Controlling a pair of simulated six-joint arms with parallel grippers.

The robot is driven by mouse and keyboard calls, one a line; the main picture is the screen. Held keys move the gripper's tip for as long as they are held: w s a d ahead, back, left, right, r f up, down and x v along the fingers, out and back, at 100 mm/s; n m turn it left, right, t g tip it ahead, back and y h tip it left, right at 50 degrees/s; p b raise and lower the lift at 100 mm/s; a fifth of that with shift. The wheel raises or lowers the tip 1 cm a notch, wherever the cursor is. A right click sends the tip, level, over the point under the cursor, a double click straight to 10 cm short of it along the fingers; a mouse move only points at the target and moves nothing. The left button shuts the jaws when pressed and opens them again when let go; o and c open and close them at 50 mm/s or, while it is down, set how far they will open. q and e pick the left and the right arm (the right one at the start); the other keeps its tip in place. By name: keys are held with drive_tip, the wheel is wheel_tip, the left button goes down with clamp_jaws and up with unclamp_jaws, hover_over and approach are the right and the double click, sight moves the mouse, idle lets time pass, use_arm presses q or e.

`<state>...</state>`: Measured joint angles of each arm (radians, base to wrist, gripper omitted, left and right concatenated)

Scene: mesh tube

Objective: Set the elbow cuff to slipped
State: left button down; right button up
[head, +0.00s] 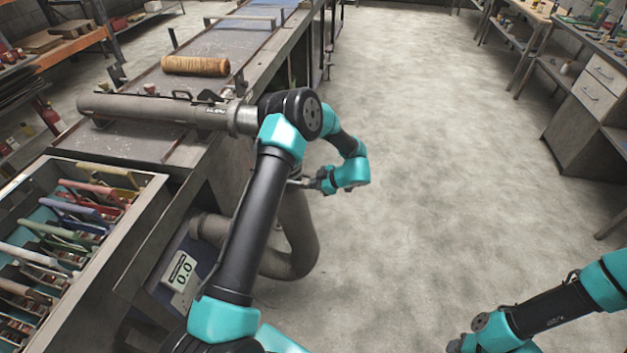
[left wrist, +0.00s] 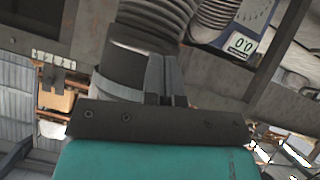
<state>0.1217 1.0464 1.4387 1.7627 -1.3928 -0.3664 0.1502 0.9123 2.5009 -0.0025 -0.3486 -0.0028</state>
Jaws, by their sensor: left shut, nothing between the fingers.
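A grey flexible hose (head: 303,232) hangs from the bench side and bends in a U. It shows as ribbed hose in the left wrist view (left wrist: 165,14). A smooth dark grey cuff (left wrist: 122,72) sits below the ribs there; I take it for the elbow cuff. My left gripper (head: 297,182) is by the upper part of the hose bend. In the left wrist view its fingers (left wrist: 162,62) are together and empty, overlapping the cuff's right edge; I cannot tell whether they touch it. My right arm shows at bottom right, its gripper out of view.
A long grey pipe (head: 150,107) lies on the bench (head: 110,148), with a tan roll (head: 195,66) behind. A gauge reading 0.0 (head: 181,273) is on the bench side. A tool rack (head: 62,225) stands left. The floor (head: 430,150) to the right is clear.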

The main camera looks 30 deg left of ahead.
idle(0.3)
use_arm(q)
drive_tip(key=s+a+r+v, duration=0.1)
drive_tip(key=r+v, duration=0.1)
drive_tip(key=v, duration=1)
drive_tip(key=shift+r, duration=0.4)
